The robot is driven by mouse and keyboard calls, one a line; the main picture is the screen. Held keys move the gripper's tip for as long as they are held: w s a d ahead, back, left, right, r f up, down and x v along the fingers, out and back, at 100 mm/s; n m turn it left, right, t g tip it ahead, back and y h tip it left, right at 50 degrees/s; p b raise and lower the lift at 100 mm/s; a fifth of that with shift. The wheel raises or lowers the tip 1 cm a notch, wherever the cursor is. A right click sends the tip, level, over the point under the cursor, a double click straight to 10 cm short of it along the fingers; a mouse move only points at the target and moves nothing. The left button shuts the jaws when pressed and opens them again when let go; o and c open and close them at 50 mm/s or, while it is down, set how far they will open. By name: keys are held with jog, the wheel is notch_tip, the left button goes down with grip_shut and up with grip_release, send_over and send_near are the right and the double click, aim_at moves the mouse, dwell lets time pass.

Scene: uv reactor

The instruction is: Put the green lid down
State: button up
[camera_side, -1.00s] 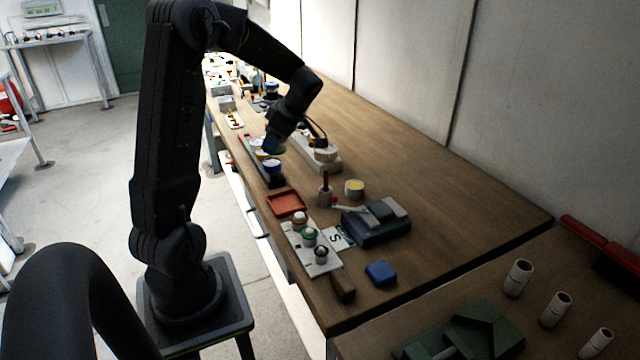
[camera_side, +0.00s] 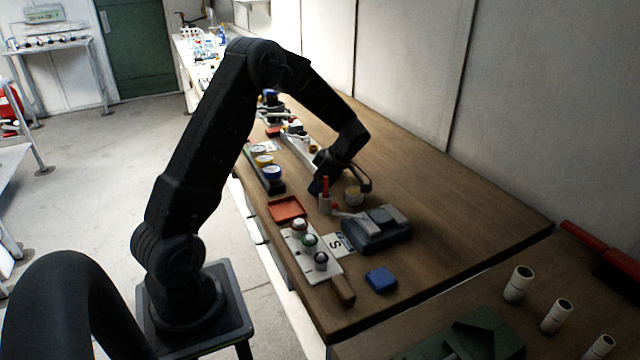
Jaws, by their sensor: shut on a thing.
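I cannot tell whether the lid touches the table.
A blue block (camera_side: 381,279) lies nearer. The table's right side is clear.

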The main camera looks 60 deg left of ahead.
jog(key=shift+f, duration=0.35)
